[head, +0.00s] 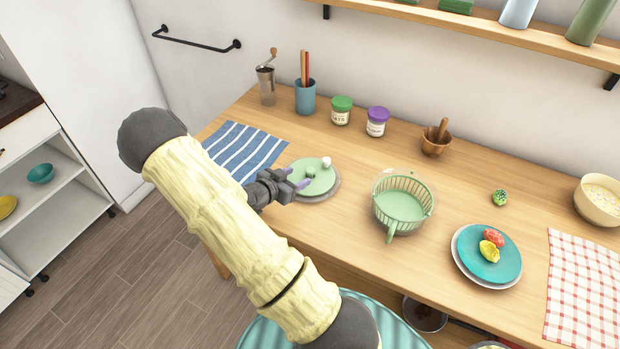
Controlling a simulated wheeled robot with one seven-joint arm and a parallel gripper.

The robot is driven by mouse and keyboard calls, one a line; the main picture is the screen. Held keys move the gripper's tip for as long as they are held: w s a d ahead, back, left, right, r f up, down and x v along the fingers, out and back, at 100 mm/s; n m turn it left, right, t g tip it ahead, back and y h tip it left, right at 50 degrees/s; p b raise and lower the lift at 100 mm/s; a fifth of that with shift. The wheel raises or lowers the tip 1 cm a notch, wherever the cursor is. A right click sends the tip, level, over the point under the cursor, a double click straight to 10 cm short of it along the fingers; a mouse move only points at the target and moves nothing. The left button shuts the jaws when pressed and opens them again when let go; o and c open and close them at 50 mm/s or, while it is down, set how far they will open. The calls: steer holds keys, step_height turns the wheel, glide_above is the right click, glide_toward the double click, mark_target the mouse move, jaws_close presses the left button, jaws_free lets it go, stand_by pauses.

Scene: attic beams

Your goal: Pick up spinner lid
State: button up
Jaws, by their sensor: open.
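The spinner lid (318,184) is a flat green disc with a small green knob and a white knob on top. It lies on a grey round plate or board (326,197) on the wooden counter, left of the green salad spinner (401,206). My gripper (297,182) is open at the lid's left side, with its purple-tipped fingers over or beside the lid's near left edge. I cannot tell whether the fingers touch it. My arm comes in from the lower right and hides part of the counter's front edge.
A striped blue cloth (243,150) lies left of the lid. Behind stand a grinder (266,86), a blue utensil cup (306,98), two jars (341,111) and a mortar (436,141). A teal plate (487,255) with food is at right. A shelf (480,22) hangs above.

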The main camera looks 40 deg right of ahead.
mark_target(309, 171)
steer(key=x, duration=0.2)
steer(key=p+x, duration=0.1)
steer(key=shift+s+d+r, duration=0.1)
steer(key=shift+d+r, duration=0.05)
steer(key=shift+d, duration=0.4)
steer(key=shift+d+f, duration=0.25)
steer(key=shift+d, duration=0.15)
steer(key=shift+c, duration=0.2)
jaws_close()
